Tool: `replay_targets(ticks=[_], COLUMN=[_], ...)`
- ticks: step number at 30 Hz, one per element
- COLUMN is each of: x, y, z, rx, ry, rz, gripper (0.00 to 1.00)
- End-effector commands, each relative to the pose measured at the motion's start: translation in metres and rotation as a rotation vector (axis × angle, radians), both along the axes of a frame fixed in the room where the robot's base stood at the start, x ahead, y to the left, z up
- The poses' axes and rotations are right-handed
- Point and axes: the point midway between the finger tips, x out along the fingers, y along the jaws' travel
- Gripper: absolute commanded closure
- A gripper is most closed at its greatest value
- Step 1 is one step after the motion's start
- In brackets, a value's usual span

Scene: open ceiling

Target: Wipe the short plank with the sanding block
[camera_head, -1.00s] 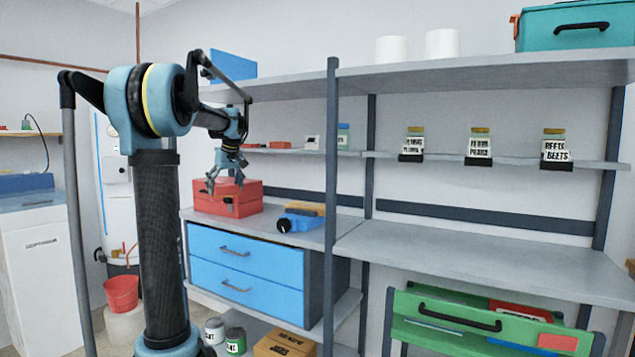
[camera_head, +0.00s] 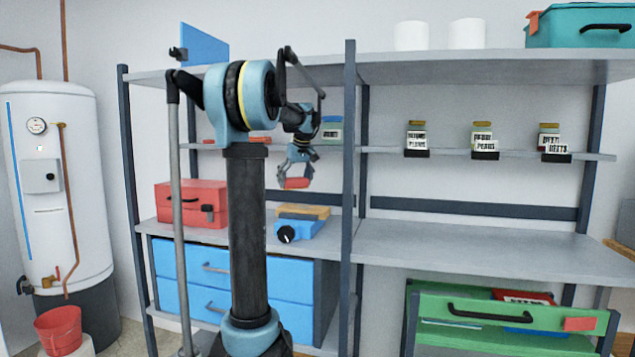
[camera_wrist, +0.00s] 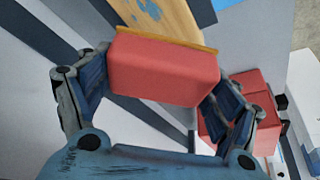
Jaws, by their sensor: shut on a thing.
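My gripper (camera_head: 296,178) is shut on a red sanding block (camera_wrist: 163,70), with one finger at each end of it. The block has a thin yellow-tan strip along its far edge in the wrist view. The short plank (camera_head: 304,211) is tan wood and lies on a blue device with a black knob, on the shelf below. In the wrist view the plank (camera_wrist: 178,16) shows blue patches and is partly hidden behind the block. The block is held above the plank in the head view, apart from it.
A red toolbox (camera_head: 190,206) stands left of the plank on the same shelf. Blue drawers (camera_head: 215,270) sit beneath. A dark upright post (camera_head: 348,200) stands just right of my gripper. A shelf with small red items and jars runs behind. The right shelf surface (camera_head: 465,250) is clear.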

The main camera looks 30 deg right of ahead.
Motion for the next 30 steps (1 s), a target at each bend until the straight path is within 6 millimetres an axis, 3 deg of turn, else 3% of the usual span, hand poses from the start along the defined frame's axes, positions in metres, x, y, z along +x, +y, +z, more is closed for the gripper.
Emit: replay_targets(ticks=[12,20,30], x=[-0.011,-0.013,-0.016], y=[-0.022,-0.027,-0.033], z=[0.0,-0.002,-0.025], rx=[0.0,0.001,0.0], ry=[0.0,0.0,0.0], rz=[-0.029,-0.035,-0.043], gripper=[0.36,0.36,0.36])
